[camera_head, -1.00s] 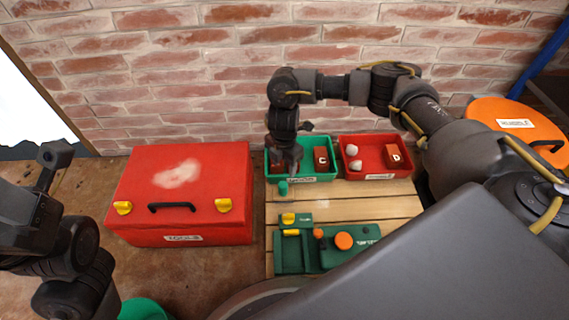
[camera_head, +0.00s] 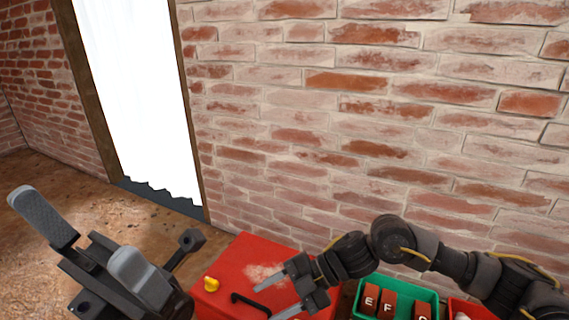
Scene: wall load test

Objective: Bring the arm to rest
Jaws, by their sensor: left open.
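My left gripper (camera_head: 88,246) is at the lower left, raised above the brown floor. Its two grey fingers stand wide apart with nothing between them. My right arm (camera_head: 450,262) comes in from the right, along the brick wall. My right gripper (camera_head: 266,304) points left over the red toolbox (camera_head: 246,250). Its two thin fingers are apart and hold nothing that I can see. Whether it touches the toolbox lid, I cannot tell. The lower part of the toolbox is cut off by the picture's edge.
A green bin (camera_head: 428,296) with lettered red blocks (camera_head: 371,300) stands below my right arm. A red bin (camera_head: 484,312) shows partly beside it. The brick wall (camera_head: 370,120) is close behind. A bright doorway (camera_head: 135,90) and open floor (camera_head: 40,185) lie to the left.

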